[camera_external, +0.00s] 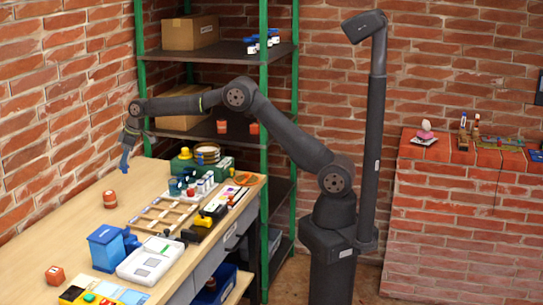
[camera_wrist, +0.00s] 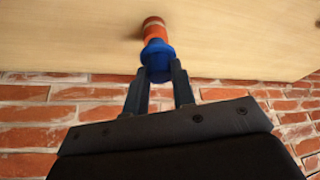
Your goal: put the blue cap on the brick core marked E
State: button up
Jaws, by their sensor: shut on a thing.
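My gripper (camera_external: 129,140) points down above the wooden table, shut on the blue cap (camera_external: 125,162). In the wrist view the blue cap (camera_wrist: 157,55) sits between the two fingertips (camera_wrist: 160,72). An orange-red brick core (camera_external: 110,199) with a pale band stands on the table below and left of the cap in the external view. In the wrist view this core (camera_wrist: 153,27) shows just past the cap, which partly covers it. The cap hangs clear above the table. Another orange core (camera_external: 55,275) stands near the front left. I cannot read the letters on either.
A blue box-shaped device (camera_external: 105,247), a white device (camera_external: 150,261) and a wooden frame (camera_external: 163,216) stand along the table's right side. Bottles and a green case (camera_external: 186,164) stand at the back. Green-posted shelves (camera_external: 264,100) rise behind.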

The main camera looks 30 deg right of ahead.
jog(key=w+d+r, duration=0.2)
jog(key=w+d, duration=0.1)
jog(key=w, duration=0.4)
send_over(110, 193)
notch_tip(110, 193, down, 7)
jog(key=shift+f, duration=1.8)
jog(key=shift+f, duration=0.1)
jog(key=o, duration=1)
jog(key=shift+c, duration=0.2)
jog(key=v, duration=1.2)
jog(key=shift+d, duration=0.1)
